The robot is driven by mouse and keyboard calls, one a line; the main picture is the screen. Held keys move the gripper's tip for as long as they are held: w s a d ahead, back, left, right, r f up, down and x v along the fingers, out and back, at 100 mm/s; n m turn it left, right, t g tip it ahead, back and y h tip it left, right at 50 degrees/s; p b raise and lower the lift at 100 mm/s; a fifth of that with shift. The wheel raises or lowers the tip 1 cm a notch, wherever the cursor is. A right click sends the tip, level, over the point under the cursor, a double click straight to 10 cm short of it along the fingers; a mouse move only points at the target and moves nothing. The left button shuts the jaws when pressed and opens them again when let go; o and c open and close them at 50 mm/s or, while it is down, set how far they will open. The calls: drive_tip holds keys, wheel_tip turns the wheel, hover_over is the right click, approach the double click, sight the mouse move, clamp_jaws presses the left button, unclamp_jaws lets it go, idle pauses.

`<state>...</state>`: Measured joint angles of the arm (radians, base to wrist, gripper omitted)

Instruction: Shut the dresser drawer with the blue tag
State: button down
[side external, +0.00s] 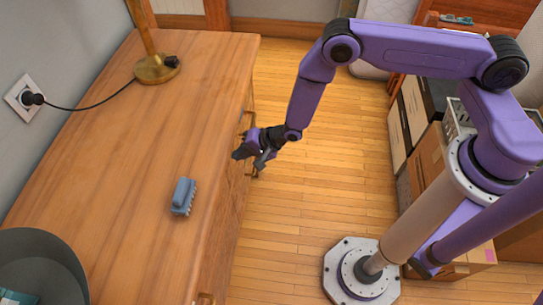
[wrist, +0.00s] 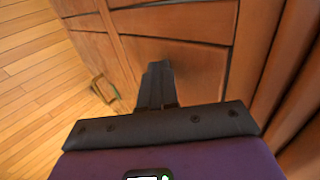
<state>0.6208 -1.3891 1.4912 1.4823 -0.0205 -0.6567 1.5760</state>
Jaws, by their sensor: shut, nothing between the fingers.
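The wooden dresser (side external: 120,130) fills the left of the side external view, with its drawer fronts facing right toward the floor. My gripper (side external: 262,158) is beside the dresser's front edge, near brass handles. In the wrist view my gripper (wrist: 157,75) shows dark fingers together, with nothing between them, in front of wooden drawer panels (wrist: 180,62). A brass handle (wrist: 103,88) shows to the left of the fingers. I see no blue tag in either view. I cannot tell which drawer stands open, or whether the fingers touch the wood.
On the dresser top are a blue-grey brush (side external: 183,196), a brass lamp (side external: 157,69) with a cord to a wall socket, and a grey bin (side external: 42,262) at the front left. Boxes (side external: 425,155) stand at the right. The wooden floor (side external: 290,215) between is clear.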

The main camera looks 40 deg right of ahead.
drive_tip(key=s+d+f+v, duration=0.1)
drive_tip(key=f+v, duration=0.1)
drive_tip(key=v, duration=1.1)
drive_tip(key=s+r+n+g+h, duration=0.1)
drive_tip(key=s+r+n+g, duration=0.1)
drive_tip(key=s+r+n, duration=0.5)
drive_tip(key=s+r+n+g+h, duration=0.2)
drive_tip(key=r+n, duration=0.2)
drive_tip(key=r, duration=0.5)
drive_tip(key=s+d+r+n+g+h, duration=0.2)
drive_tip(key=s+d+r+n+h, duration=0.1)
drive_tip(key=s+d+r+n, duration=0.7)
drive_tip(key=s+d+r, duration=0.2)
drive_tip(key=s+d, duration=0.2)
drive_tip(key=shift+d+n, duration=0.3)
drive_tip(key=shift+d, duration=0.05)
drive_tip(key=shift+s, duration=0.1)
